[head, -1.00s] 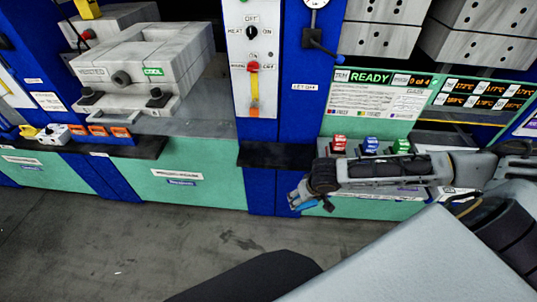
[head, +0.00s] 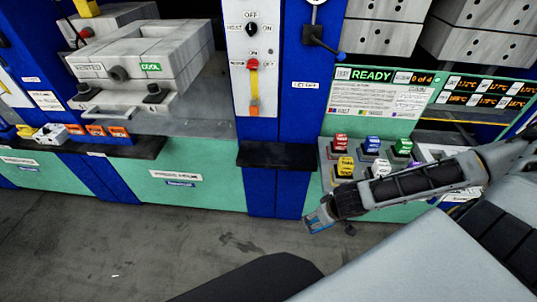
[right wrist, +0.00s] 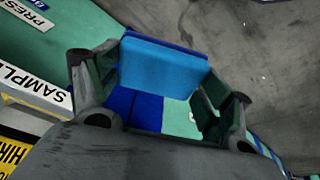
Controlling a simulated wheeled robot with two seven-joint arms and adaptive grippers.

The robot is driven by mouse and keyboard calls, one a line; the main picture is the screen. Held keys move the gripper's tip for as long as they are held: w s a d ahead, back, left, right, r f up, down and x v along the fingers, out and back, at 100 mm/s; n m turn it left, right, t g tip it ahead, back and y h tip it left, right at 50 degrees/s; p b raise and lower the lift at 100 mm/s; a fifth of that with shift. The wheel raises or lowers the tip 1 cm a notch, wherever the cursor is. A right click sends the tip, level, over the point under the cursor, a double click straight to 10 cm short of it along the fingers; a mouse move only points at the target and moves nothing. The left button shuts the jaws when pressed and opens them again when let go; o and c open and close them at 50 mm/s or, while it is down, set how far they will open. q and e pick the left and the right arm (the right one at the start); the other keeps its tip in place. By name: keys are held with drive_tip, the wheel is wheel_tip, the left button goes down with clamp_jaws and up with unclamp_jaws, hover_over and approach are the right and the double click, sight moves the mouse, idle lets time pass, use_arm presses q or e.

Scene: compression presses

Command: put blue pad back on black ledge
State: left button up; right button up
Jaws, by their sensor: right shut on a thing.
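My right gripper (head: 318,217) is low in front of the teal cabinet, below and to the right of the bare black ledge (head: 278,156). In the right wrist view its fingers (right wrist: 155,85) are shut on the blue pad (right wrist: 160,65), a flat bright blue piece with a darker blue edge. In the head view only a small bit of blue shows at the fingertips. The pad is held in the air, apart from the ledge. My left gripper is out of view.
A button panel (head: 328,172) with several coloured buttons is just right of the ledge, close to my right arm. Another black ledge (head: 140,147) runs below the left press (head: 140,60). Orange pieces (head: 96,130) are near it. The floor (head: 130,240) in front is clear.

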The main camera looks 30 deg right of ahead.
drive_tip(key=shift+s+a+r+n, duration=0.1)
drive_tip(key=shift+n, duration=0.3)
drive_tip(key=shift+w+a+r+n+y, duration=0.3)
drive_tip(key=shift+w+a+r+n, duration=0.2)
drive_tip(key=shift+r+n, duration=0.1)
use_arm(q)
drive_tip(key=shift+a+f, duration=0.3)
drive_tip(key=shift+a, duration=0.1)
use_arm(e)
drive_tip(key=w+a+r+n+g+y, duration=0.1)
drive_tip(key=w+a+r+n+y, duration=0.1)
drive_tip(key=w+a+r+n, duration=0.4)
drive_tip(key=a+n, duration=0.3)
drive_tip(key=shift+r+n, duration=0.15)
drive_tip(key=shift+n, duration=0.25)
drive_tip(key=shift+a, duration=0.1)
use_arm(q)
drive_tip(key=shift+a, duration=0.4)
use_arm(e)
drive_tip(key=shift+n+g+y, duration=0.3)
drive_tip(key=shift+n, duration=0.2)
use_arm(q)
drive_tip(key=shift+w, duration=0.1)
use_arm(e)
drive_tip(key=shift+w+r, duration=0.1)
drive_tip(key=shift+w, duration=0.05)
